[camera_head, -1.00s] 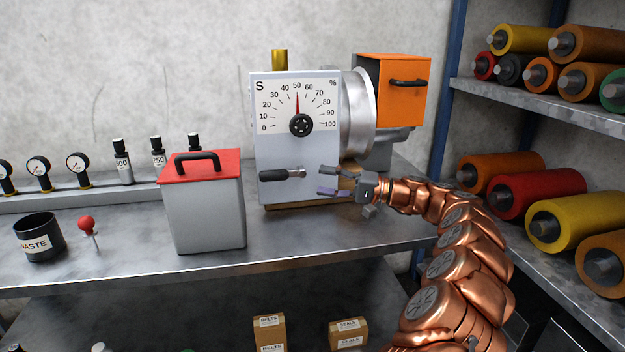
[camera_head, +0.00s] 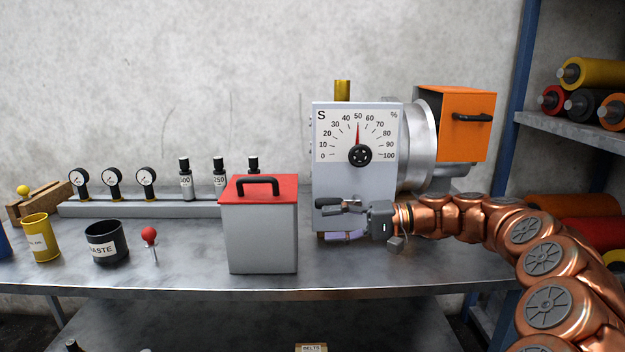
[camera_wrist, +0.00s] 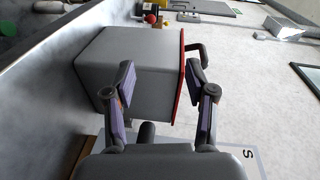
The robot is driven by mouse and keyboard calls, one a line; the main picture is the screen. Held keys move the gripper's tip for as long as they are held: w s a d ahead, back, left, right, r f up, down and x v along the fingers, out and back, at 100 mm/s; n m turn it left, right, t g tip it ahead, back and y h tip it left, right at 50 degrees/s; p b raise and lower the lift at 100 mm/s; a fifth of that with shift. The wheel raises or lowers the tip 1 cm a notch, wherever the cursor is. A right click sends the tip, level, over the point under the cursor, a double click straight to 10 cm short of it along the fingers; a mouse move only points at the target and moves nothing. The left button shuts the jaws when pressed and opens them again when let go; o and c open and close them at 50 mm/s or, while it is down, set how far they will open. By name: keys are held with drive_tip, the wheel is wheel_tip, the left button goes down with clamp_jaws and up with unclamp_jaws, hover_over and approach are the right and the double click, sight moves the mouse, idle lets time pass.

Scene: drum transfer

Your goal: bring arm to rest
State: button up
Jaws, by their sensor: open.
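My gripper (camera_head: 343,219) is at the end of my copper arm, in front of the lower face of the grey dial machine (camera_head: 327,183). In the wrist view my gripper (camera_wrist: 162,100) shows two spread fingers with purple pads. The grey box with a red lid (camera_head: 260,240) stands left of the fingertips; it also fills the middle of the wrist view (camera_wrist: 145,60), beyond the fingers.
A black waste cup (camera_head: 105,250), a red-knobbed pin (camera_head: 149,237) and a yellow cup (camera_head: 42,245) stand on the left of the bench (camera_head: 200,277). An orange housing (camera_head: 460,105) is at the machine's right. Shelves with coloured rollers (camera_head: 590,72) stand at the far right.

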drive_tip(key=s+a+f+n+g+h, duration=0.1)
drive_tip(key=s+a+f+g+h, duration=0.2)
drive_tip(key=s, duration=0.7)
drive_tip(key=s+a+f+n+g+h, duration=0.1)
drive_tip(key=s+a+f+h, duration=0.25)
drive_tip(key=s, duration=0.75)
drive_tip(key=s+d+f+m+h, duration=0.1)
drive_tip(key=s+d+f+h, duration=0.5)
drive_tip(key=s+d, duration=0.4)
drive_tip(key=s+d+f+m+h, duration=0.1)
drive_tip(key=s+d+f+h, duration=0.5)
drive_tip(key=s+d, duration=0.4)
wheel_tip(320, 180, up, 21)
drive_tip(key=t+y+p, duration=0.1)
drive_tip(key=p, duration=2)
drive_tip(key=shift+s+a+r+y, duration=0.15)
drive_tip(key=shift+s+a+y, duration=0.2)
drive_tip(key=shift+s+a, duration=0.1)
